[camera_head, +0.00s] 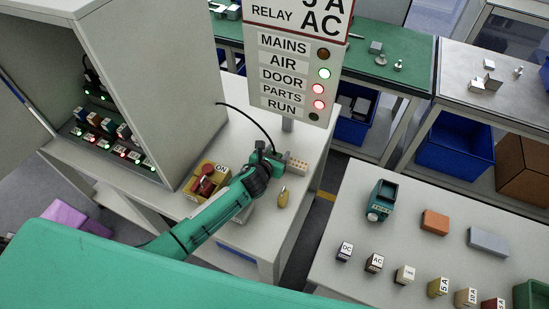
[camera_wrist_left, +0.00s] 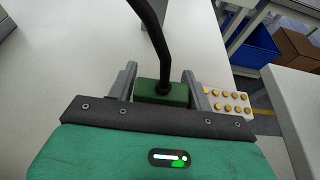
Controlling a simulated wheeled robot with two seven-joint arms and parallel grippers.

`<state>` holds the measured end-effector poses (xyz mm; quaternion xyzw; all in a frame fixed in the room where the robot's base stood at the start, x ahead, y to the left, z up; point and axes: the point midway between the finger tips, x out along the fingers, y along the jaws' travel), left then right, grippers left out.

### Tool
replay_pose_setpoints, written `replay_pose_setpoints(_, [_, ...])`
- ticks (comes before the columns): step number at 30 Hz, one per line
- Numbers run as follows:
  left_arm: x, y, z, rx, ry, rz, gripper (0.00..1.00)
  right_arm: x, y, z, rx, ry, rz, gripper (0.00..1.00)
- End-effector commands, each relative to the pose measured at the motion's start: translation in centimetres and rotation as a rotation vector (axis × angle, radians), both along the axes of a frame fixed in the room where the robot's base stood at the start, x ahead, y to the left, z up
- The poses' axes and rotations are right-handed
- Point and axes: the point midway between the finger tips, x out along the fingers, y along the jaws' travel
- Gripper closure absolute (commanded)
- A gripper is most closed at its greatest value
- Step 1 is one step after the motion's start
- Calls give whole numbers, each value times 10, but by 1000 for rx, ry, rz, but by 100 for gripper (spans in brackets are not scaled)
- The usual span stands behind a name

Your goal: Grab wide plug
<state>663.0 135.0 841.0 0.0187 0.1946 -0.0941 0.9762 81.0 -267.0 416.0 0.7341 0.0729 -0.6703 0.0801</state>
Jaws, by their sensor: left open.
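A green block-shaped plug (camera_wrist_left: 175,94) with a thick black cable (camera_wrist_left: 157,40) rising from its top is in the left wrist view. My left gripper (camera_wrist_left: 162,73) is open, with one finger on each side of the plug; whether either finger touches it, I cannot tell. In the head view the left gripper (camera_head: 272,158) is low over the white bench, and the cable (camera_head: 250,119) arcs back toward the cabinet. A beige block with rows of gold studs (camera_wrist_left: 229,102) sits just right of the fingers, also in the head view (camera_head: 297,166). My right gripper is not in view.
A red button on a yellow box (camera_head: 207,182) stands left of the gripper, and a brass-coloured piece (camera_head: 283,197) in front. The cabinet (camera_head: 165,80) rises behind left, the sign (camera_head: 297,75) behind. The right table (camera_head: 345,215) holds several small labelled blocks.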

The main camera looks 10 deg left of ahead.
Motion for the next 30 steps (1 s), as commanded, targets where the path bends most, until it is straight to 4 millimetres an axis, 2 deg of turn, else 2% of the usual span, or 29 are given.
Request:
replay_pose_setpoints(5, [0, 0, 0, 0, 0, 0, 51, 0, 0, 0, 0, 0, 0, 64])
replay_pose_setpoints(9, [0, 0, 0, 0, 0, 0, 78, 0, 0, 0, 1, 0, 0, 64])
replay_pose_setpoints(17, [0, 0, 1, 0, -1, 0, 78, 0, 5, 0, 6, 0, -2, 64])
replay_pose_setpoints(22, [1, 0, 10, 1, -4, -2, 78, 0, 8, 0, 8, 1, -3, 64])
replay_pose_setpoints(26, [1, 0, 27, 2, -7, -2, 78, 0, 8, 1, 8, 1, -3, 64])
replay_pose_setpoints(30, [1, 1, 62, 3, -9, -4, 78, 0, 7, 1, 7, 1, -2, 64])
